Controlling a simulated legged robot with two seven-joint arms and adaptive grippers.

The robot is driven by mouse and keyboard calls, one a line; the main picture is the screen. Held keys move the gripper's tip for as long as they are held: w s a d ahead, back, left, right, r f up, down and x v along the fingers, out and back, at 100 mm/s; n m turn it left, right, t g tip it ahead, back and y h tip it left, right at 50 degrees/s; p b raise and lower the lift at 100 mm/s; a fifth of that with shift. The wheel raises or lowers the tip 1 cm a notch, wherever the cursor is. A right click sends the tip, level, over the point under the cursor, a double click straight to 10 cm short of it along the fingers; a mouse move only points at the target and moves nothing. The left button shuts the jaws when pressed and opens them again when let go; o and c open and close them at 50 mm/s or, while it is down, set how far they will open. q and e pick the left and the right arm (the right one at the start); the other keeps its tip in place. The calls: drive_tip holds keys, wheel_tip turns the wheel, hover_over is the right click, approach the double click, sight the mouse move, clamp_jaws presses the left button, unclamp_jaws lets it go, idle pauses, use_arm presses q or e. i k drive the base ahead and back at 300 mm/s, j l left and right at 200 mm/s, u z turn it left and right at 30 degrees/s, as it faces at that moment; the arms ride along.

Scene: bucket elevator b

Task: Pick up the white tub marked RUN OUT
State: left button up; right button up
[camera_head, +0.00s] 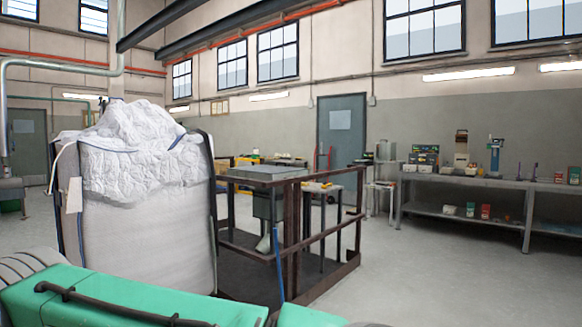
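I cannot make out a white tub marked RUN OUT; no such lettering is readable. Small pale items stand on the long workbench (505,182) at the right, and a small whitish item (450,210) is on its lower shelf. They are too small to identify. Neither of my grippers is in view.
A large white bulk bag (145,235) stands at the left. Beside it is a brown railed platform (325,278) with a grey-topped unit (265,173). A small table (320,187) stands behind the rails. The floor (420,270) at the right is clear. Green casing crosses the bottom left.

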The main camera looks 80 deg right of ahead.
sight(449, 210)
drive_tip(key=l+z, duration=0.25)
drive_tip(key=z, duration=0.15)
drive_tip(key=l+z, duration=0.6)
drive_tip(key=z, duration=0.25)
drive_tip(key=l+z, duration=0.25)
drive_tip(key=z, duration=0.15)
drive_tip(key=i+l+z, duration=0.3)
drive_tip(key=l+z, duration=0.2)
drive_tip(key=i+l+z, duration=0.8)
drive_tip(key=z, duration=0.15)
drive_tip(key=i+l+z, duration=0.2)
drive_tip(key=i+z, duration=0.35)
drive_tip(key=i, duration=5.95)
drive_tip(key=l, duration=0.1)
